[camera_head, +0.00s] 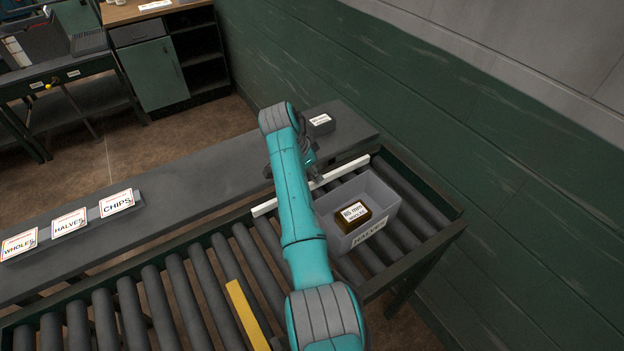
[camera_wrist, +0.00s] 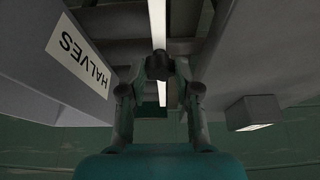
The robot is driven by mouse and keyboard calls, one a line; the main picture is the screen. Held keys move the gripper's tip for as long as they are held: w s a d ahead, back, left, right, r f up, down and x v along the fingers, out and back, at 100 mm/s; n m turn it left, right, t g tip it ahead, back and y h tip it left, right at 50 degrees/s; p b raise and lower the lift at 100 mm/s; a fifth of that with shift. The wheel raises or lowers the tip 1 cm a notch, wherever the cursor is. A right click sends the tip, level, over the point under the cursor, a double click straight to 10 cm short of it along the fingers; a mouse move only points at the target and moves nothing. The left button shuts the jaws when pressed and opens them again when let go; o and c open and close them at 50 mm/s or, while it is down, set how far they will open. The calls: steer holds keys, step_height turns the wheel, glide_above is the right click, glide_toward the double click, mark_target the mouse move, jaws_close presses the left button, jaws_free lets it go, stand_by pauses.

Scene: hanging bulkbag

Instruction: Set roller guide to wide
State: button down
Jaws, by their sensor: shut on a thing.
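The roller guide is a long white rail (camera_head: 344,171) lying across the roller conveyor, beside the grey bench. It also shows in the wrist view (camera_wrist: 157,22) as a bright strip running away between my fingers. My gripper (camera_head: 314,176) is at the rail, partly hidden by my arm in the head view. In the wrist view my gripper (camera_wrist: 160,68) is shut on a dark round knob (camera_wrist: 160,63) at the rail. How the knob joins the rail is hidden by my fingers. Any marks for wide or narrow cannot be made out.
A grey bin (camera_head: 385,196) labelled HALVES stands on the rollers right of the rail, holding a brown labelled block (camera_head: 353,216). A yellow bar (camera_head: 247,315) lies among the rollers. A small dark box (camera_head: 320,125) and sign cards (camera_head: 117,203) stand on the bench.

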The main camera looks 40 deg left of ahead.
steer(key=shift+w+a+r, duration=0.1)
steer(key=shift+w+a, duration=0.05)
steer(key=shift+a, duration=0.15)
steer(key=c, duration=1.1)
jaws_free()
steer(key=shift+a, duration=0.15)
steer(key=v, duration=1.2)
